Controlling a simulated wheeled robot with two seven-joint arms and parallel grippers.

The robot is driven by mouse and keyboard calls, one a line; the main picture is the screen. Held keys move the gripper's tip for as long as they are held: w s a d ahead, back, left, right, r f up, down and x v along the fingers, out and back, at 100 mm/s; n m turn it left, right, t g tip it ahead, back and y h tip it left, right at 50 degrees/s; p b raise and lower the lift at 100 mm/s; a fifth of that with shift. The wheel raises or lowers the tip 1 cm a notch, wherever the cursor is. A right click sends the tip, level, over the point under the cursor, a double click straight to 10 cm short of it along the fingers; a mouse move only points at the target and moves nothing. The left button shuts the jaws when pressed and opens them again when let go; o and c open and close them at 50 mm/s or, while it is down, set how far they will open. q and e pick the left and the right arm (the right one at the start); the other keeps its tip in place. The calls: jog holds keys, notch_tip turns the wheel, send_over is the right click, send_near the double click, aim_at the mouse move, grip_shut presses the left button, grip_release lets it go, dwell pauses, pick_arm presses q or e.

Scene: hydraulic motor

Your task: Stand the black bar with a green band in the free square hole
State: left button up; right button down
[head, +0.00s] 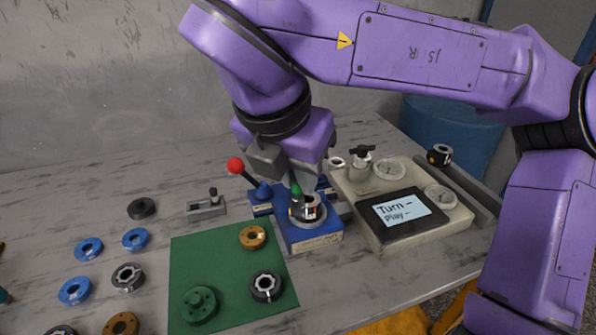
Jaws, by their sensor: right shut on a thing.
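My right gripper (296,178) points down over the blue fixture (315,241), and its fingers are partly hidden by my wrist. It is shut on the black bar with a green band (296,190); only a little of the bar and the green band shows. The bar is at the round black and silver part (308,208) seated on the fixture. I cannot tell whether the bar's lower end is inside a hole, and the square hole itself cannot be made out. My left gripper is not in view.
A red-knobbed lever (236,165) stands left of the fixture. A gauge panel with a screen (400,211) is close on the right. A green mat (215,268) with several round parts lies in front left. Blue rings (75,291) and other parts lie farther left.

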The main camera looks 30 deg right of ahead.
jog(key=shift+r+p, duration=0.95)
jog(key=shift+r, duration=0.6)
